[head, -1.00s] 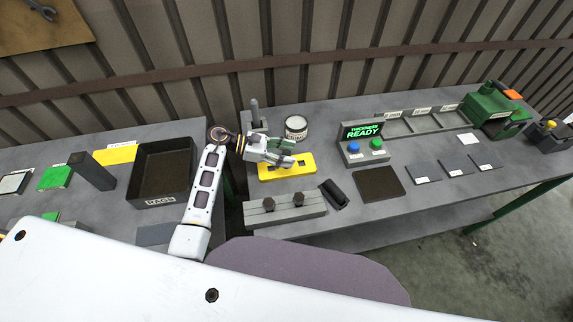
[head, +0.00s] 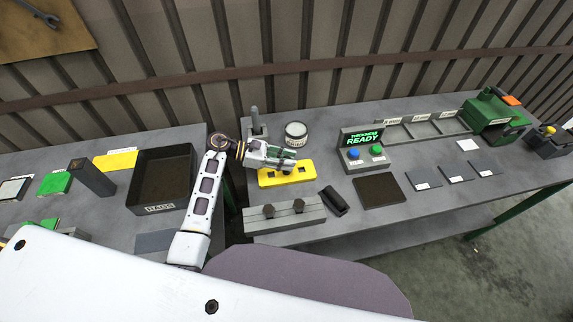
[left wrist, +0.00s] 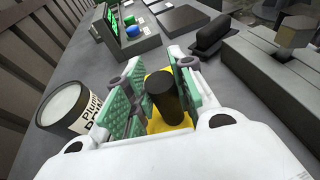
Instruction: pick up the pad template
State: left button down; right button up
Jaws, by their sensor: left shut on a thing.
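The pad template, a yellow plate with dark openings (head: 303,174), lies on or just above the grey right bench. I cannot tell whether it is clear of the surface. My left gripper (head: 284,162) is over its back left part. In the left wrist view, the green-padded fingers of my left gripper (left wrist: 158,92) are shut on the template's upright black knob (left wrist: 165,100). Some yellow of the plate (left wrist: 158,127) shows beneath; the fingers and knob hide the rest. My right gripper is not in view.
A white-lidded jar (head: 296,133) stands close behind the gripper. A grey block with two dark knobs (head: 285,221) and a black handle-shaped piece (head: 333,200) lie in front. The green-screened box (head: 363,150) stands to the right. A gap separates the left bench.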

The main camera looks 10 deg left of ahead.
pick_arm(q)
jog(key=shift+r, duration=0.2)
notch_tip(320, 180, up, 8)
jog(key=shift+r+b, duration=0.15)
jog(key=shift+b, duration=0.65)
jog(key=shift+r, duration=0.7)
jog(key=shift+a, duration=0.1)
